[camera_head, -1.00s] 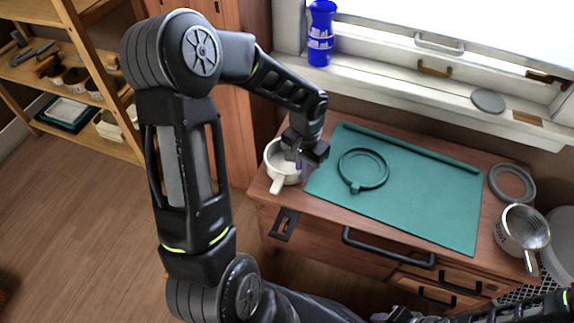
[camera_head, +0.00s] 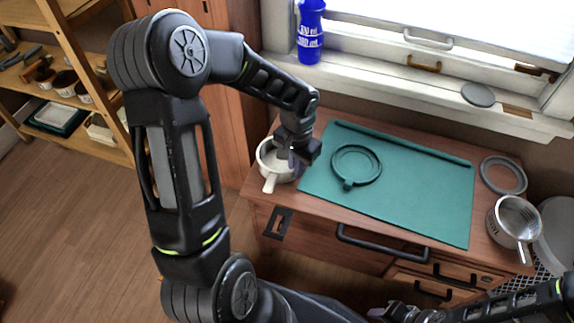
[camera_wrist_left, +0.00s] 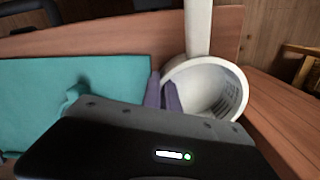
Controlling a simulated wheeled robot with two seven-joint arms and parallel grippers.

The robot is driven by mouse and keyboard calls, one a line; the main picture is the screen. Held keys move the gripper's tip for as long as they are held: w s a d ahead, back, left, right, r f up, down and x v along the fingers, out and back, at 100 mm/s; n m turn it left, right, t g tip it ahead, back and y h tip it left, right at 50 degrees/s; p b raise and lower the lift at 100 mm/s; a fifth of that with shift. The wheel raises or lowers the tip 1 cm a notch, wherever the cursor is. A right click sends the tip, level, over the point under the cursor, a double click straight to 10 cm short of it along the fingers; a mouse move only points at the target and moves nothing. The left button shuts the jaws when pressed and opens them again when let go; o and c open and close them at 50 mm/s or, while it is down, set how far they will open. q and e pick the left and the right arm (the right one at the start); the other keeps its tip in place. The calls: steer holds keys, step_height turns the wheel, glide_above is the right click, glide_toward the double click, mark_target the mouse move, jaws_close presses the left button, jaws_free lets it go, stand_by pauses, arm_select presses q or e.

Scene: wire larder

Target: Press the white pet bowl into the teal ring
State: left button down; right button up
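The white pet bowl (camera_head: 267,163) stands at the left end of the wooden counter, with its handle pointing toward the front edge. It also shows in the left wrist view (camera_wrist_left: 222,92). My left gripper (camera_head: 294,160) is at the bowl's right side. In the left wrist view its purple fingers (camera_wrist_left: 163,92) are close together at the bowl's wall, seemingly one on each side. The teal ring (camera_head: 380,170) lies on the teal mat to the right, empty, with a small tab toward the front. My right gripper (camera_head: 385,312) is at the bottom edge, its fingers unclear.
The teal mat (camera_head: 425,200) has a raised strip along its back. A grey ring (camera_head: 484,176) and a metal saucepan (camera_head: 515,220) are at the counter's right end. A blue cup stack (camera_head: 310,35) stands on the window sill behind. Drawer handles (camera_head: 380,243) stick out in front.

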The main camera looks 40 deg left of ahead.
arm_select(q)
step_height(320, 180, up, 10)
steer(key=p, duration=0.2)
steer(key=shift+p, duration=0.35)
stand_by(0.4)
